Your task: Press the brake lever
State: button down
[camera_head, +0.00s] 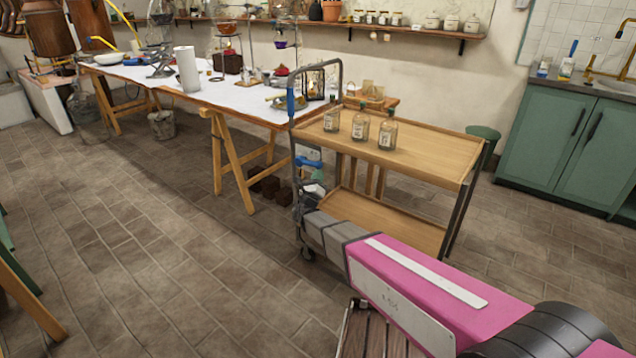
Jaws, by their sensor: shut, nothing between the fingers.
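A wooden two-tier trolley (420,152) stands right of centre with a grey tube handle (340,80) at its left end. A blue piece (291,101) sits on the near upright of that handle. Another blue piece (308,162) shows lower down at the same end, just above my gripper. I cannot tell for sure which of them is the brake lever. My pink and grey arm reaches in from the lower right. My gripper (309,190) is at its far end, beside the trolley's left end, small and partly hidden; it is shut and empty.
Three labelled jars (360,127) stand on the trolley's top. A long white-topped trestle table (240,98) with glassware is behind to the left. A green cabinet (560,135) stands at the right. The tiled floor (150,250) at the left front is clear.

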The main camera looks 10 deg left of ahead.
notch_tip(320, 180, up, 3)
jog(key=n+g+y, duration=0.1)
jog(key=n+y, duration=0.1)
jog(key=n, duration=0.1)
jog(key=shift+f+n, duration=0.1)
jog(key=shift+n, duration=0.3)
jog(key=shift+w+a+r, duration=0.1)
jog(key=shift+a+r, duration=0.05)
jog(key=shift+r, duration=0.4)
jog(key=shift+r, duration=0.1)
send_near(318, 166)
jog(key=s+d+f, duration=0.2)
jog(key=s+d, duration=0.1)
jog(key=shift+s+a+r, duration=0.1)
jog(key=shift+a, duration=0.05)
